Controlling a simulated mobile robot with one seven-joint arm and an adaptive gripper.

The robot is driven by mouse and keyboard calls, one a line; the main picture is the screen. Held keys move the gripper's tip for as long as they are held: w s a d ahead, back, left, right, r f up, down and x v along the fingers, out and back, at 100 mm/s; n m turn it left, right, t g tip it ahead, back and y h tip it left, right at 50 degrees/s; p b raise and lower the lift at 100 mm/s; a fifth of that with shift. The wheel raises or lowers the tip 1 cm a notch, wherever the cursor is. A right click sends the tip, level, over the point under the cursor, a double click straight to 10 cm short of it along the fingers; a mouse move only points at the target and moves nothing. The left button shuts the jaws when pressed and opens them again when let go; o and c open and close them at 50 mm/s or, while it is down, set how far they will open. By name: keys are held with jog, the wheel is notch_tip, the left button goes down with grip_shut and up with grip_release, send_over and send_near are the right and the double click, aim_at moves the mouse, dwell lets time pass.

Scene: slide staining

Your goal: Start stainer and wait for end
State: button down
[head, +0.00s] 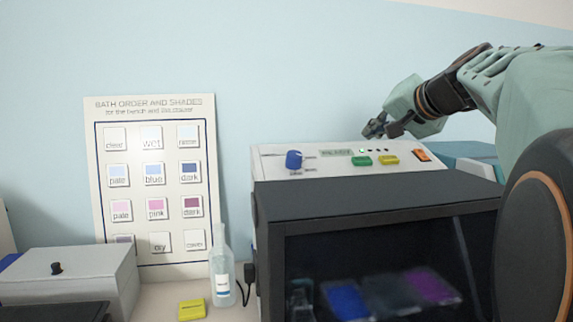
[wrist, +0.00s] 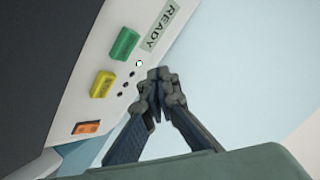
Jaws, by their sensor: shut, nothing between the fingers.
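The stainer (head: 375,192) is a dark cabinet with a white sloped control panel on top. The panel holds a blue knob (head: 294,159), a display, a green button (head: 361,161), a yellow button (head: 388,160) and an orange switch (head: 422,155). In the wrist view the display reads READY (wrist: 163,24), beside the green button (wrist: 124,44) and the yellow button (wrist: 103,84). One small indicator light (wrist: 139,63) is lit and the others are dark. My gripper (wrist: 157,76) is shut and empty, apart from the buttons; in the head view it is above the panel (head: 379,129).
Behind the stainer's dark front window are blue and purple baths (head: 348,301). A bath order chart (head: 155,180) stands against the wall. A clear bottle (head: 222,275), a yellow block (head: 191,310) and a grey box (head: 75,278) stand at left.

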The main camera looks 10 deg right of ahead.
aim_at(362, 161)
jog(key=shift+w+f+b, duration=0.25)
jog(key=shift+f+b, duration=0.1)
jog(key=shift+f, duration=0.3)
jog(key=shift+w+f+b, duration=0.25)
jog(key=shift+f+b, duration=0.15)
jog(key=shift+f, duration=0.2)
jog(key=shift+w+f+b, duration=0.25)
jog(key=shift+f+b, duration=0.1)
jog(key=shift+f, duration=0.3)
jog(key=shift+w+f+b, duration=0.2)
jog(key=shift+f+b, duration=0.2)
